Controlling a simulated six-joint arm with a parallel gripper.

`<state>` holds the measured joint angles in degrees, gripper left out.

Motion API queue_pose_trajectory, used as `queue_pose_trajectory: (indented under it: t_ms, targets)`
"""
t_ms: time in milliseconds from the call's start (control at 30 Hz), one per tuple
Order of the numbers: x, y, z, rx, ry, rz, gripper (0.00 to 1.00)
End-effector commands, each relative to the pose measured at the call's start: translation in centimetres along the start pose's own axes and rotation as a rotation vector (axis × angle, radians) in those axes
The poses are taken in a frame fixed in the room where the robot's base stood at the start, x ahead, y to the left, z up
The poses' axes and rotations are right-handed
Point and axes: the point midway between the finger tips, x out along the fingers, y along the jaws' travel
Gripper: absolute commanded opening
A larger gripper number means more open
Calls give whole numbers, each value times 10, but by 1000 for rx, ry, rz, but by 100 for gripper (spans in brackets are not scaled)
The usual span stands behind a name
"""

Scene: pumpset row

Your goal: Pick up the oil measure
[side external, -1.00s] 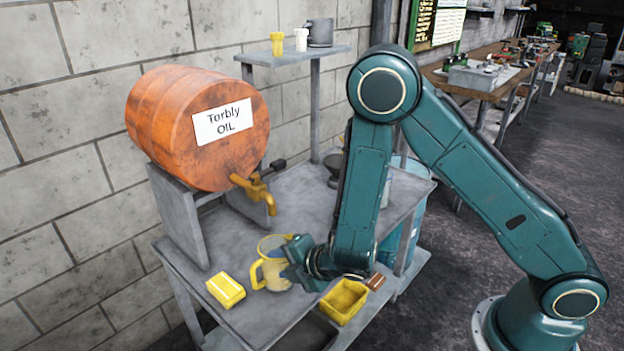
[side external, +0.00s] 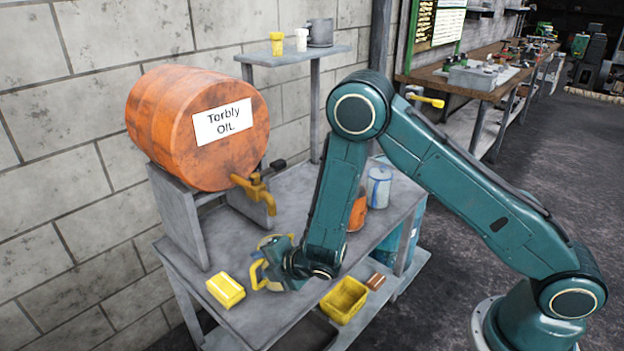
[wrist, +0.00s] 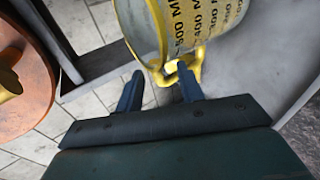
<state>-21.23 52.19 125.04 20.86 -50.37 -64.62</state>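The oil measure (wrist: 200,25) is a jug with a yellow rim, a yellow handle and a printed ML scale; it fills the top of the wrist view. In the side view it stands on the grey bench below the tap, its yellow handle (side external: 257,275) to the left and much of its body hidden by my gripper (side external: 280,268). In the wrist view my gripper (wrist: 160,76) is open, fingers apart. The handle's lower end lies close to the right fingertip; I cannot tell whether they touch.
An orange oil drum (side external: 160,125) with a yellow tap (side external: 255,190) sits on a cradle at left. A yellow block (side external: 225,290) lies beside the measure. An orange container (side external: 357,213) and white-blue tin (side external: 379,187) stand farther back.

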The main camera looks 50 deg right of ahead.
Motion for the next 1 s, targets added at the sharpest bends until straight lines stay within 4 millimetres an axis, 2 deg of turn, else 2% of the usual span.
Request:
queue_pose_trajectory:
  t_ms: [300, 433, 1000]
  targets:
    - [32, 3, 0, 2, 0, 0, 38]
    - [40, 3, 0, 0, 1, 0, 38]
    - [42, 3, 0, 0, 2, 0, 38]
